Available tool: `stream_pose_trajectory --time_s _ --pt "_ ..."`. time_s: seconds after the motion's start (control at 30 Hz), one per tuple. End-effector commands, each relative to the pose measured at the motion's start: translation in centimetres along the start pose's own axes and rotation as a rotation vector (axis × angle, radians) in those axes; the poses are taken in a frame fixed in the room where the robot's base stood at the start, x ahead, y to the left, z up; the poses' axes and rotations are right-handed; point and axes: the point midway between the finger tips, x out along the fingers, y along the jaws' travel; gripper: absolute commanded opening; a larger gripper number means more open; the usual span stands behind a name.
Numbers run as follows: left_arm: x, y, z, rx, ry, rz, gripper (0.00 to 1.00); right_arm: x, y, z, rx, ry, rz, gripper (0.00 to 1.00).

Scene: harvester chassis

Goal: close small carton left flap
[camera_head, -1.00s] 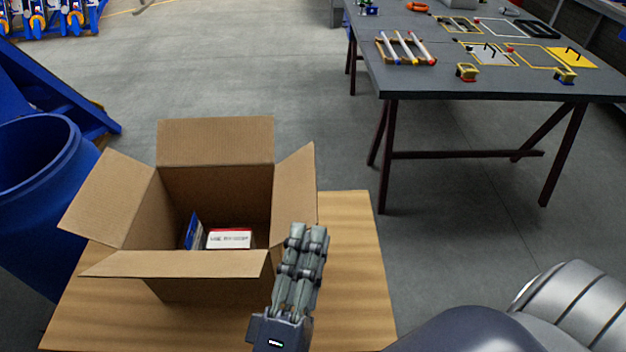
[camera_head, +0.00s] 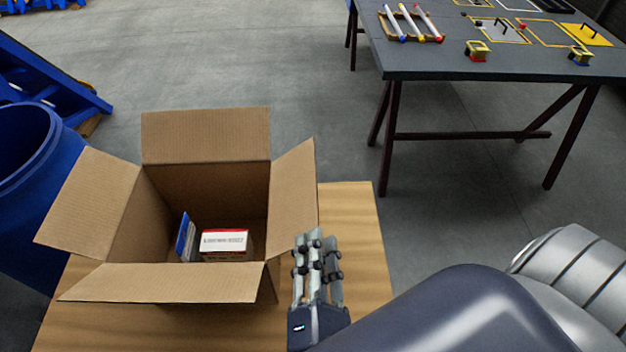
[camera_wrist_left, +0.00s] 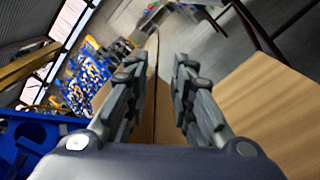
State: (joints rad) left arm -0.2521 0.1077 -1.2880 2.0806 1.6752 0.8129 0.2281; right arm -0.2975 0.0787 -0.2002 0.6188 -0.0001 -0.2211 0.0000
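The small carton (camera_head: 195,208) stands upright on a wooden table, with all its flaps open. Its left flap (camera_head: 88,203) slants outward to the left. Its right flap (camera_head: 293,195) stands up and leans outward. The far flap (camera_head: 205,135) is raised, and the near flap (camera_head: 165,283) folds outward toward me. My left gripper (camera_head: 315,240) is just right of the carton's near right corner, fingers pointing away from me. In the left wrist view its fingers (camera_wrist_left: 155,80) are apart, with brown cardboard visible between and beyond them. I cannot tell whether they touch it. My right gripper is not visible.
A red-and-white box (camera_head: 225,243) and a blue item (camera_head: 186,238) are inside the carton. Bare wooden tabletop (camera_head: 355,230) lies right of it. A blue barrel (camera_head: 25,190) stands close at left. A dark table (camera_head: 450,72) stands at the back right.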

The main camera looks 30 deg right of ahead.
Motion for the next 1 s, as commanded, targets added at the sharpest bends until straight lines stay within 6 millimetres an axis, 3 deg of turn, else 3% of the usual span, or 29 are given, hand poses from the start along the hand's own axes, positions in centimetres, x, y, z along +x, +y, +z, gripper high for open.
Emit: stream_pose_trajectory --time_s 0.1,0.23,0.5,0.6,0.8,1.0 --pt "0.7 0.0 0.0 0.001 -0.001 0.001 0.23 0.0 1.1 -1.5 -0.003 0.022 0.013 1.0" --pt "2.6 0.1 0.1 0.002 -0.002 0.004 0.23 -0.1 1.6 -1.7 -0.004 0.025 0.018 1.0" --pt "7.7 0.0 0.1 0.002 -0.003 0.003 0.23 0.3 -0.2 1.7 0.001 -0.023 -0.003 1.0" --pt "9.2 -0.1 0.0 0.002 -0.002 0.002 0.23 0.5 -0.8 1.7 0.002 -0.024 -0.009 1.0" --pt "10.6 -0.1 0.0 0.001 -0.001 -0.001 0.23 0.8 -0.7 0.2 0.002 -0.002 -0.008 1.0" --pt "10.8 0.0 0.0 0.001 -0.001 -0.001 0.23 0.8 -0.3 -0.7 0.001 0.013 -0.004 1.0"
